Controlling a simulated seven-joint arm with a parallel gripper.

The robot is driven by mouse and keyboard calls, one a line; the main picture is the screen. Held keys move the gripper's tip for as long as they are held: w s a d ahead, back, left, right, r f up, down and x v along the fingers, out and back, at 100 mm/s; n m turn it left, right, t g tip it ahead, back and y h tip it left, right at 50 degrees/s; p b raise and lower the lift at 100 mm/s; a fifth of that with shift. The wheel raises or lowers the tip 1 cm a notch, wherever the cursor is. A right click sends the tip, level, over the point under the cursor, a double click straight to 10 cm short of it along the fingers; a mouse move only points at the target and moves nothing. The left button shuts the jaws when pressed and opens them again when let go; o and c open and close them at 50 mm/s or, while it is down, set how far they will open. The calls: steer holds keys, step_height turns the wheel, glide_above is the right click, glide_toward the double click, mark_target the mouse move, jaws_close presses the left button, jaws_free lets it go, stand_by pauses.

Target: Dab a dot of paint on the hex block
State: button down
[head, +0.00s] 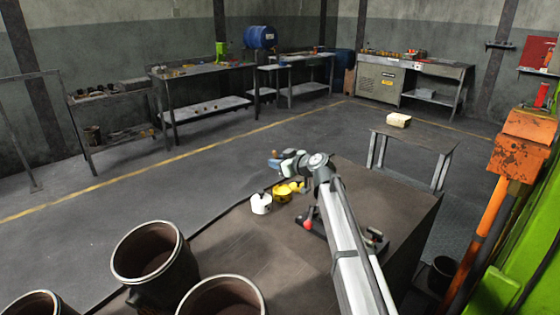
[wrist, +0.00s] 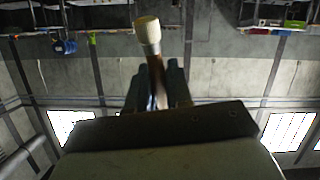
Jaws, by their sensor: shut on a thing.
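My gripper (wrist: 151,82) is shut on a brush (wrist: 148,38) with a cream tip and a brown handle. The brush points away from the fingers, clear of any surface in the wrist view. In the head view my gripper (head: 279,161) is above the far edge of the dark bench. A white pot (head: 261,204) and yellow pieces (head: 283,193) stand close together below it, near that edge. I cannot tell whether one of the yellow pieces is the hex block. A cream block (head: 398,120) sits on a separate small table farther back.
The dark bench (head: 240,246) also carries a red and black tool (head: 309,224) beside my arm. Large open drums (head: 148,253) stand at the front left. An orange and green machine (head: 519,150) is at the right. The bench's middle left is clear.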

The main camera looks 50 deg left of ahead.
steer(key=shift+f, duration=2.45)
steer(key=shift+f, duration=0.7)
stand_by(0.4)
steer(key=shift+r, duration=3.6)
